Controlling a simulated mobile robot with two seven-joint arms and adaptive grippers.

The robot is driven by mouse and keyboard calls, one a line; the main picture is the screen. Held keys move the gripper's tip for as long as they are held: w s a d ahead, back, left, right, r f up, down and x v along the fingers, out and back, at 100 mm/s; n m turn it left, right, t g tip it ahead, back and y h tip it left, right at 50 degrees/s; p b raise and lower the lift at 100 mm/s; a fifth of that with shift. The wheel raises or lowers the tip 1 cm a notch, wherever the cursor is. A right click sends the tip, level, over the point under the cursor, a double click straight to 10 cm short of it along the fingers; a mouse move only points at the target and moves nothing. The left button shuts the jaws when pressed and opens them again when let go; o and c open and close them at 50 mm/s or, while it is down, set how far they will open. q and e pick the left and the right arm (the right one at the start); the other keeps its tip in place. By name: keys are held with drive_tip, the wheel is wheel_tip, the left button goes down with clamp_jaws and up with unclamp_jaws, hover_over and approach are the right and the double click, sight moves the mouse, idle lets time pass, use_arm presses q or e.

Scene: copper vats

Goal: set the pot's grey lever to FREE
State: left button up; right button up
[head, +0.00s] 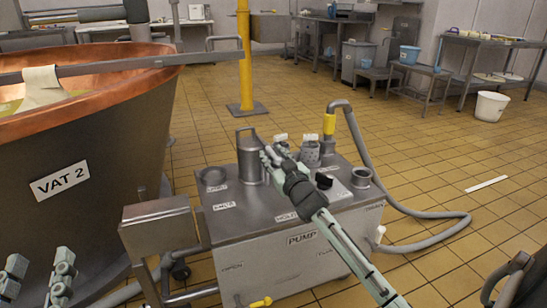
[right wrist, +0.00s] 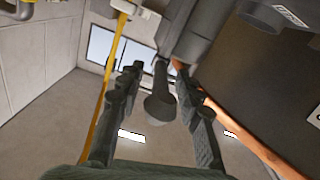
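A grey metal pot (head: 247,164) with a top handle stands on the grey pump cart (head: 240,236) in the head view. My right gripper (head: 274,155) is over the cart, overlapping the pot's right edge in the picture; I cannot tell whether they touch. In the right wrist view its fingers (right wrist: 160,105) are apart, with a dark grey rod with a wider round end (right wrist: 160,108) showing between them. I cannot tell if this is the lever. No lever marked FREE is clearly readable. My left gripper (head: 38,277) is open and empty at the bottom left.
The copper vat (head: 75,150) labelled VAT 2 stands at left. A metal box (head: 158,228) sits left of the cart. A grey hose (head: 425,212) loops right onto the tiled floor. A yellow post (head: 245,60) stands behind. The floor right of the hose is mostly clear.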

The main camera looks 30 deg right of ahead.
drive_tip(key=shift+w, duration=0.1)
drive_tip(key=shift+c, duration=0.2)
clamp_jaws()
drive_tip(key=shift+f, duration=0.1)
